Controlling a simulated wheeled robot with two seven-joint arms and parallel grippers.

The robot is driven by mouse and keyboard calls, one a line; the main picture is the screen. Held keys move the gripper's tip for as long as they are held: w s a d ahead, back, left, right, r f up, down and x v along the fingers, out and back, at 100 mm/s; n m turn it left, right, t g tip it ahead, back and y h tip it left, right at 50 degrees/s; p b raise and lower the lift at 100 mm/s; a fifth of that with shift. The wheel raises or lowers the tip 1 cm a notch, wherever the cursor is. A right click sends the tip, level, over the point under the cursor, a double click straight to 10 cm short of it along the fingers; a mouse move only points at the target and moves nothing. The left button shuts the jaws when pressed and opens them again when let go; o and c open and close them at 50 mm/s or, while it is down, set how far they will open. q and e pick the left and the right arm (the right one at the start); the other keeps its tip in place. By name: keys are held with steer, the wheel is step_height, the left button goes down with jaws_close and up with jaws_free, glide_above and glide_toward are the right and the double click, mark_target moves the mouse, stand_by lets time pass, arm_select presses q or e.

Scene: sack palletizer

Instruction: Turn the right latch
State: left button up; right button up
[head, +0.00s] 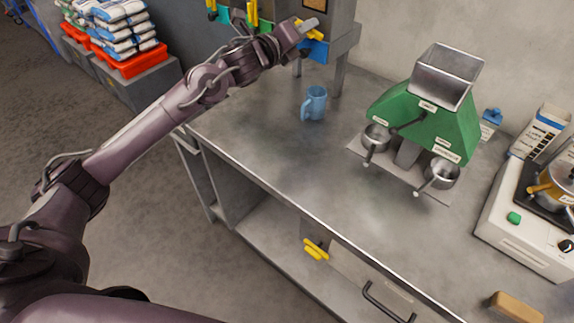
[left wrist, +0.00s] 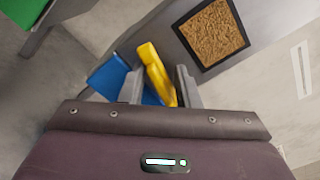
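The dispenser (head: 338,14) stands at the back of the bench with several yellow latches. The right latch (head: 313,35) is a yellow lever above a blue chute (head: 314,50). In the left wrist view the yellow lever (left wrist: 156,72) is tilted and lies between my fingers, with the blue chute (left wrist: 112,78) to its left. My left gripper (head: 304,26) is at this latch. In the wrist view its fingers (left wrist: 161,90) are apart, one on each side of the lever, with a dark gap on the right side. My right gripper is not in view.
A blue mug (head: 314,103) stands on the bench (head: 265,130) below the dispenser. A green two-cup machine (head: 424,120) and a white hotplate unit (head: 525,235) stand to the right. Sacks (head: 118,30) are stacked at the far left. The front middle of the bench is clear.

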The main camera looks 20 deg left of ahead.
arm_select(q)
steer(key=m, duration=0.3)
steer(key=shift+r+p, duration=0.15)
steer(key=shift+p, duration=0.25)
steer(key=m+p, duration=0.2)
steer(key=m, duration=0.2)
steer(key=shift+r, duration=0.2)
steer(key=shift+d+m+p, duration=0.1)
steer(key=shift+m+p, duration=0.45)
steer(key=shift+m, duration=0.25)
steer(key=b+v, duration=0.4)
steer(key=v, duration=0.4)
steer(key=s+d+f+n+g+y, duration=0.1)
steer(key=s+d+f+n+g, duration=0.1)
steer(key=s+f+n, duration=0.3)
steer(key=s+d+f+n+g+y, duration=0.2)
steer(key=s+f+n, duration=0.3)
steer(key=f+n, duration=0.3)
steer(key=s+d+f+n+g+y, duration=0.2)
steer(key=s+f+n, duration=0.3)
steer(key=n, duration=0.6)
steer(key=shift+d+f+g+p, duration=0.3)
steer(key=shift+d+f+p, duration=0.05)
steer(key=shift+d+f, duration=0.5)
steer(key=shift+s+a+f+n, duration=0.2)
steer(key=shift+s+f+n, duration=0.25)
steer(key=shift+n, duration=0.35)
